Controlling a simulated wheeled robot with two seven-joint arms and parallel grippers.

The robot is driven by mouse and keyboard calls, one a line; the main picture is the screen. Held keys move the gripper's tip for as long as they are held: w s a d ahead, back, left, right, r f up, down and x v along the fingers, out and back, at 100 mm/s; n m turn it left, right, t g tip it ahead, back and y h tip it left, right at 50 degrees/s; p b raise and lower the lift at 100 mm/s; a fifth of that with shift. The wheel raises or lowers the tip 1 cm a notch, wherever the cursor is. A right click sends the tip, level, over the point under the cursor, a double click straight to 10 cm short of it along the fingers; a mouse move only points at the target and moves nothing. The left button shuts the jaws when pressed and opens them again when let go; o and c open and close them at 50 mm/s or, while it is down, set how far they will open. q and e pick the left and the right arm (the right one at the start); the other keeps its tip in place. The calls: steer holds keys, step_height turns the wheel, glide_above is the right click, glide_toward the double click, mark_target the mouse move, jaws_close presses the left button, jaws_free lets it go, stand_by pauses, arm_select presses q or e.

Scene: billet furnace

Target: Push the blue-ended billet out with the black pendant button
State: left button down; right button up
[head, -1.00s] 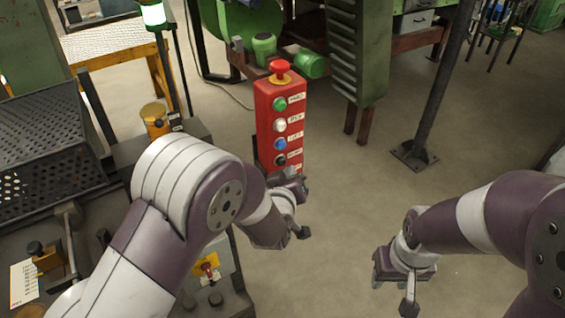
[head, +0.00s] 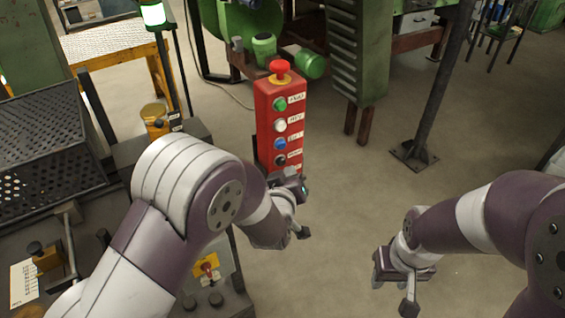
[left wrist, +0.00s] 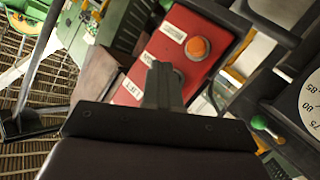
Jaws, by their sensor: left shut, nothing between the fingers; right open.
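The red pendant box (head: 266,120) hangs upright in the middle of the head view. Below its red mushroom knob (head: 280,68) are green, white, blue and black buttons; the black button (head: 280,160) is lowest of those showing. My left gripper (head: 297,186) is shut and empty, close by the pendant's lower end. In the left wrist view its fingers (left wrist: 162,82) overlap the red box face, beside a dark button (left wrist: 179,76) and an orange button (left wrist: 198,48). Contact cannot be told. My right gripper (head: 403,270) is open and empty over the floor. No blue-ended billet shows.
A perforated dark tray (head: 45,140) and a bench with a small yellow-and-red switch (head: 207,268) are at left. Green machinery (head: 357,60) stands behind the pendant. A dark post (head: 437,95) stands right of it. The floor between my arms is clear.

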stand_by(0.4)
arm_select(q)
steer(key=shift+w+a, duration=0.25)
steer(key=shift+w, duration=0.1)
steer(key=shift+w+a+b, duration=0.3)
steer(key=shift+w+b, duration=0.1)
stand_by(0.7)
stand_by(0.3)
steer(key=shift+s+d, duration=0.55)
steer(key=shift+s, duration=0.25)
steer(key=shift+s+d, duration=0.75)
steer(key=shift+s, duration=0.25)
steer(key=shift+s+d, duration=0.75)
steer(key=shift+s, duration=0.25)
stand_by(1.2)
